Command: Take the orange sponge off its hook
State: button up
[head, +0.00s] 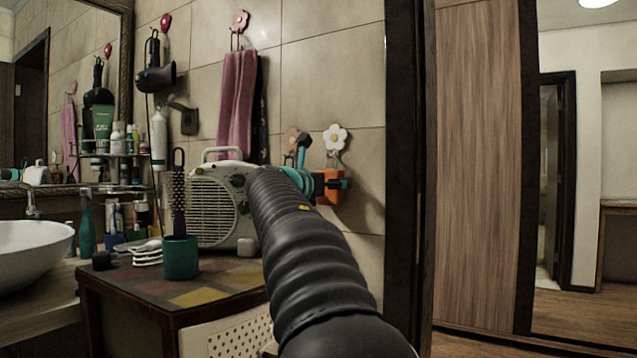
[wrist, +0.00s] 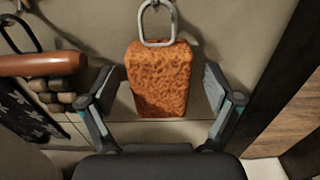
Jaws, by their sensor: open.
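The orange sponge (wrist: 160,88) hangs upright from a metal loop (wrist: 144,22) against the tiled wall in the wrist view. My gripper (wrist: 161,86) is open, with one finger on each side of the sponge. A gap shows between the sponge and each finger. In the head view my arm reaches to the wall, and part of the sponge (head: 329,188) shows beside my gripper (head: 338,184), below a white flower hook (head: 335,137). My arm and gripper partly cover the sponge there.
A beige radio-like box (head: 212,208) and a green cup with a brush (head: 180,256) stand on the small table left of my arm. A pink towel (head: 237,105) hangs further left. A dark door frame (head: 402,150) is close on the right.

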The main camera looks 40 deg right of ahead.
jog(key=shift+x, duration=0.75)
jog(key=shift+c, duration=0.2)
jog(key=c, duration=1.2)
jog(key=shift+r, duration=0.15)
jog(key=shift+r+p, duration=0.7)
jog(key=shift+p, duration=0.15)
jog(key=shift+a, duration=0.1)
jog(key=shift+b+v, duration=0.9)
jog(key=shift+v, duration=3.3)
